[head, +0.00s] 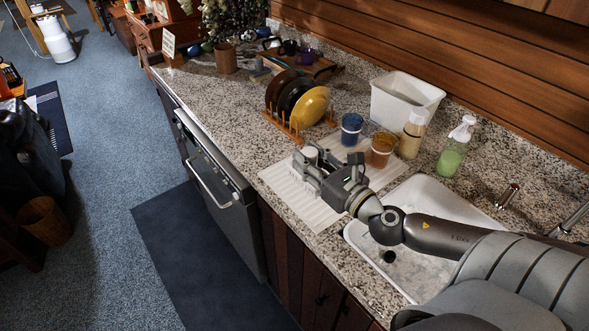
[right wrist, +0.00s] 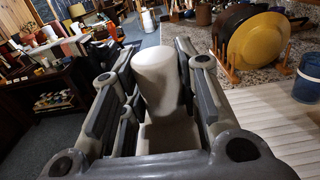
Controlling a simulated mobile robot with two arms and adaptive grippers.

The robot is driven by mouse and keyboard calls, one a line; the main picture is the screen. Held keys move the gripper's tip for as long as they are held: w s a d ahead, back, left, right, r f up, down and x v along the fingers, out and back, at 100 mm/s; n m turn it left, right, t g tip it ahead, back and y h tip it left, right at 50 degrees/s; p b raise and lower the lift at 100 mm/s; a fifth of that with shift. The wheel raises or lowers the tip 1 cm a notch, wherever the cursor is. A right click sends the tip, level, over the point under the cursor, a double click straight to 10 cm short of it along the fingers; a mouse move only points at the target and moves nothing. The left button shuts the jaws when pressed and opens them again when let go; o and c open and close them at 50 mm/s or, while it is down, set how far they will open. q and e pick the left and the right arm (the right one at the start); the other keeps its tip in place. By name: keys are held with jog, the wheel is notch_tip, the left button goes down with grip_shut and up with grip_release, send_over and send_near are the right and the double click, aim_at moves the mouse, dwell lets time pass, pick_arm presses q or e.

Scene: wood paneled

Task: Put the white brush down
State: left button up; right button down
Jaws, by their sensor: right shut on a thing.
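My right gripper (head: 318,172) reaches in from the right over the ribbed white mat (head: 322,217) beside the sink. It is shut on the white brush (head: 310,153), whose pale rounded end shows at the fingers. In the right wrist view the brush (right wrist: 157,80) stands between the two fingers of the gripper (right wrist: 155,100). The fingers hide much of the brush, and I cannot tell whether it touches the mat. My left gripper is not in view.
A wooden rack (head: 290,133) with plates stands behind the mat. A blue cup (head: 351,130), an amber cup (head: 382,150), a shaker bottle (head: 412,135), a green soap bottle (head: 455,150) and a white bin (head: 405,98) stand nearby. The sink (head: 440,205) is at right.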

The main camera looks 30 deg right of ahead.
pick_arm(q)
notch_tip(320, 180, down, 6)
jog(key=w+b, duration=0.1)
jog(key=b, duration=0.5)
pick_arm(e)
jog(key=shift+w+d+f, duration=0.75)
jog(key=shift+w+f, duration=1.4)
jog(key=shift+w+d+f, duration=0.8)
jog(key=shift+w+f, duration=1.4)
jog(key=shift+w+d+f, duration=0.75)
jog(key=shift+w+f, duration=1.4)
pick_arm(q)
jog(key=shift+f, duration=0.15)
pick_arm(e)
jog(key=c, duration=1.5)
grip_release()
jog(key=shift+f+b, duration=0.2)
jog(key=shift+b, duration=0.1)
jog(key=shift+c, duration=0.2)
jog(key=o, duration=0.4)
jog(key=shift+o, duration=0.2)
jog(key=shift+r, duration=0.1)
